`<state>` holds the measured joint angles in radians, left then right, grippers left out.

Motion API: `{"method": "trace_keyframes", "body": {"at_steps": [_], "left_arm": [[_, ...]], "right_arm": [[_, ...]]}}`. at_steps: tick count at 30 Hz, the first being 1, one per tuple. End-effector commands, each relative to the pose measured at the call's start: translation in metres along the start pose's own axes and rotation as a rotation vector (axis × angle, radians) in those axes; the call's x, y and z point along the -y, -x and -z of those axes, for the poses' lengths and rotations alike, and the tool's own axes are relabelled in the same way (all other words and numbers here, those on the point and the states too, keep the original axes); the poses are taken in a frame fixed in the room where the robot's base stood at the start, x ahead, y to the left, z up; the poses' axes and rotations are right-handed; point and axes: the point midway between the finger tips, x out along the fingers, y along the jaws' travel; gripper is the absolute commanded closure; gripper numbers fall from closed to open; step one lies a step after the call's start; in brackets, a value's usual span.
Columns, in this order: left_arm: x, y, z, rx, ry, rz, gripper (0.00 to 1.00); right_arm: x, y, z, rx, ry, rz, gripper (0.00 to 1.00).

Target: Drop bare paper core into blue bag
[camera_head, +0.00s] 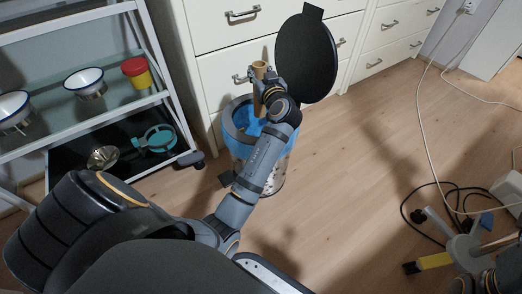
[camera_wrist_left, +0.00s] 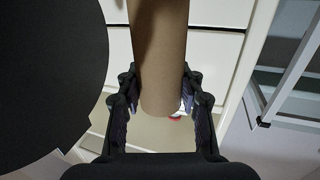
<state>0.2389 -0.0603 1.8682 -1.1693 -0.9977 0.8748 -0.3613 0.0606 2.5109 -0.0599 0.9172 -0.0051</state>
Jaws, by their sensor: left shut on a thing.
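The bare paper core (camera_head: 259,88) is a brown cardboard tube. It stands roughly upright over the bin's opening in the head view. My left gripper (camera_head: 266,87) is shut on it; in the left wrist view the fingers (camera_wrist_left: 160,100) clasp the core (camera_wrist_left: 160,55) from both sides. The blue bag (camera_head: 243,117) lines a round pedal bin (camera_head: 232,133), with its black lid (camera_head: 306,55) raised behind. My forearm hides part of the bin and bag.
A shelf cart (camera_head: 100,112) with bowls (camera_head: 85,82) and a red-yellow cup (camera_head: 137,72) stands at left. White drawers (camera_head: 225,40) stand behind the bin. Cables (camera_head: 425,150) and a stand with a yellow-tipped foot (camera_head: 435,261) lie at right. The middle floor is clear.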

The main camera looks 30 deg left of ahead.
Motion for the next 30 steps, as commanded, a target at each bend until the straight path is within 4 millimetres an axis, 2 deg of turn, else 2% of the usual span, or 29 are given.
{"method": "trace_keyframes", "body": {"at_steps": [1, 6, 10, 16, 17, 22, 23, 30], "left_arm": [[0.0, -0.001, -0.013, 0.001, -0.001, 0.0, 0.94], [0.0, -0.002, -0.034, 0.0, -0.001, 0.0, 0.94], [0.0, -0.002, -0.04, -0.001, 0.0, 0.0, 0.94], [0.0, -0.002, -0.039, -0.001, 0.001, 0.0, 0.94], [0.0, -0.002, -0.039, -0.001, 0.001, 0.0, 0.62], [0.0, -0.002, -0.039, -0.001, 0.0, 0.0, 0.39], [0.0, -0.002, -0.039, -0.001, 0.0, 0.0, 0.36], [0.0, -0.002, -0.039, 0.0, 0.0, 0.0, 0.36]], "right_arm": [[0.002, 0.01, -0.001, 0.002, 0.002, 0.002, 1.0], [0.005, 0.025, -0.004, 0.008, 0.007, 0.01, 1.0], [0.006, 0.029, -0.005, 0.011, 0.009, 0.013, 1.0], [0.006, 0.027, -0.005, 0.012, 0.01, 0.014, 1.0], [0.006, 0.027, -0.005, 0.012, 0.01, 0.014, 1.0], [0.006, 0.027, -0.005, 0.012, 0.01, 0.014, 1.0], [0.006, 0.027, -0.005, 0.011, 0.01, 0.014, 1.0], [0.006, 0.027, -0.004, 0.01, 0.01, 0.014, 1.0]]}}
